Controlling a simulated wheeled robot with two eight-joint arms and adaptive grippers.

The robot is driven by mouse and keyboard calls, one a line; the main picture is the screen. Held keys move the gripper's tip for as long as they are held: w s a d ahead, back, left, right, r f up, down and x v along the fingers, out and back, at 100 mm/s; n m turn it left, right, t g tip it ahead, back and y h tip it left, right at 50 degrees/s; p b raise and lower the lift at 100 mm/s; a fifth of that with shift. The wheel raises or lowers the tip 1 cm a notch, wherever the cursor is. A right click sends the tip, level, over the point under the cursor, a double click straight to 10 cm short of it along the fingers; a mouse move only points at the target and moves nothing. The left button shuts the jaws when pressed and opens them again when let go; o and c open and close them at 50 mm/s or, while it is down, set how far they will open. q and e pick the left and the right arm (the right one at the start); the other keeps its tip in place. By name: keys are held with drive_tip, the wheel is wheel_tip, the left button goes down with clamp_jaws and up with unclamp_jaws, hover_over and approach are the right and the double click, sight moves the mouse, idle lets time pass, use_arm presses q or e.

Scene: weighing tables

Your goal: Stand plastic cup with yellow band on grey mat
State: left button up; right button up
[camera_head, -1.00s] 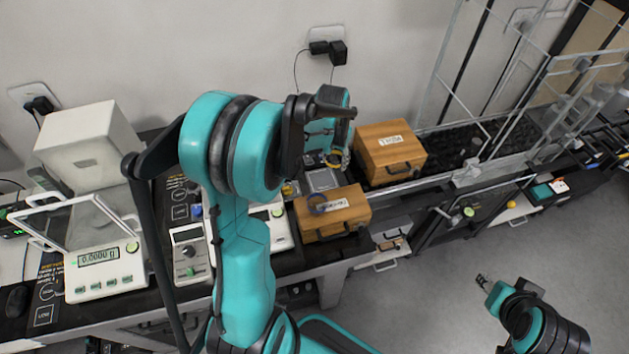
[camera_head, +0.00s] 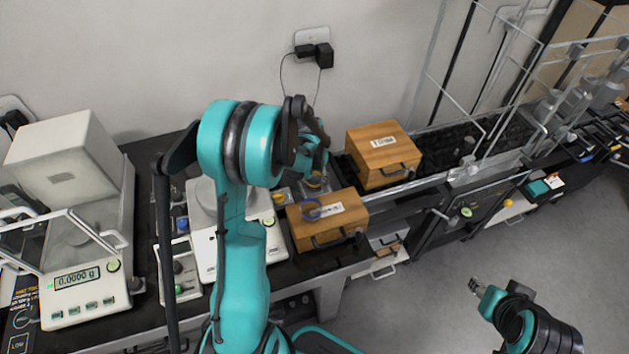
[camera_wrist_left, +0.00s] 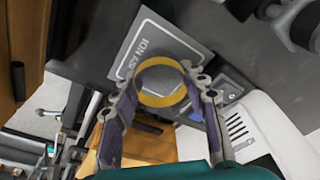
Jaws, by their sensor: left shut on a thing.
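My left gripper (camera_head: 316,172) is shut on the plastic cup with a yellow band. In the left wrist view the cup's yellow band (camera_wrist_left: 163,101) shows as a ring between the two fingers (camera_wrist_left: 160,112). The grey mat (camera_wrist_left: 142,48), with printed lettering, lies right under and behind the cup in that view. I cannot tell whether the cup's base touches the mat. In the head view the arm and gripper hide most of the mat. My right gripper (camera_head: 474,286) is far off at the lower right, over the floor; its jaws are too small to read.
White balances (camera_head: 84,286) stand on the left of the black table.

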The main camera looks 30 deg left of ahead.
use_arm(q)
drive_tip(key=shift+r, duration=0.1)
drive_tip(key=o, duration=0.4)
drive_tip(key=shift+f, duration=0.25)
drive_tip(key=o, duration=0.5)
drive_tip(key=shift+c, duration=0.2)
drive_tip(key=shift+r, duration=0.2)
